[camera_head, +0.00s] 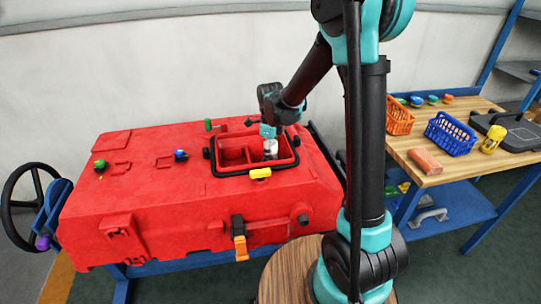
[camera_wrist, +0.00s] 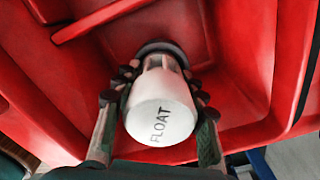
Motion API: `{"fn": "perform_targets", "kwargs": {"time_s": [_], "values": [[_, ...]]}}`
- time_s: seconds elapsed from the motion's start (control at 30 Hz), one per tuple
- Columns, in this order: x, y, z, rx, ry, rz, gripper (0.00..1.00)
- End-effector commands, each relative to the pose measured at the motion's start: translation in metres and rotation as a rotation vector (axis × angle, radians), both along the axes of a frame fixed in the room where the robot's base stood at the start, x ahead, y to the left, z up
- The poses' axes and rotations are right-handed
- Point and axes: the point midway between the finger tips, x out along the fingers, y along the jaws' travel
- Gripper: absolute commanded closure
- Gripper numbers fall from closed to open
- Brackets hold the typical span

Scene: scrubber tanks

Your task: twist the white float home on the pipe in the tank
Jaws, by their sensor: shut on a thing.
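The white float (camera_wrist: 160,105), marked FLOAT on its end, fills the middle of the wrist view. In the head view it shows as a small white shape (camera_head: 270,150) inside the open bay of the red tank (camera_head: 190,205). My gripper (camera_wrist: 158,110) is shut on the float, with one finger on each side of it. In the head view my gripper (camera_head: 270,138) reaches down into the bay from above. A dark ring (camera_wrist: 160,48) shows behind the float; the pipe itself is hidden by the float, so I cannot tell how far on it sits.
Red divider walls (camera_wrist: 95,20) stand close around the float. A yellow piece (camera_head: 260,173) sits at the bay's front rim. Green (camera_head: 100,164) and blue (camera_head: 180,155) caps stand on the tank top. A wooden bench (camera_head: 440,172) with a blue basket (camera_head: 450,134) is at right.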

Motion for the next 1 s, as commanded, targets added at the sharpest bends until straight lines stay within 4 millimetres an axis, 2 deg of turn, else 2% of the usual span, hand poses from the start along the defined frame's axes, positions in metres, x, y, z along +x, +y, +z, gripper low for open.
{"fn": "perform_targets", "kwargs": {"time_s": [0.13,0.47,0.7,1.0], "values": [[0.0002,0.0001,0.0,0.0,0.0,-0.096,0.88],[0.0003,0.0001,0.0,0.0,0.0,-0.135,0.88],[0.0005,0.0002,0.0,0.0,0.0,-0.32,0.88],[0.0005,0.0002,0.0,0.0,0.0,-0.343,0.88]]}}
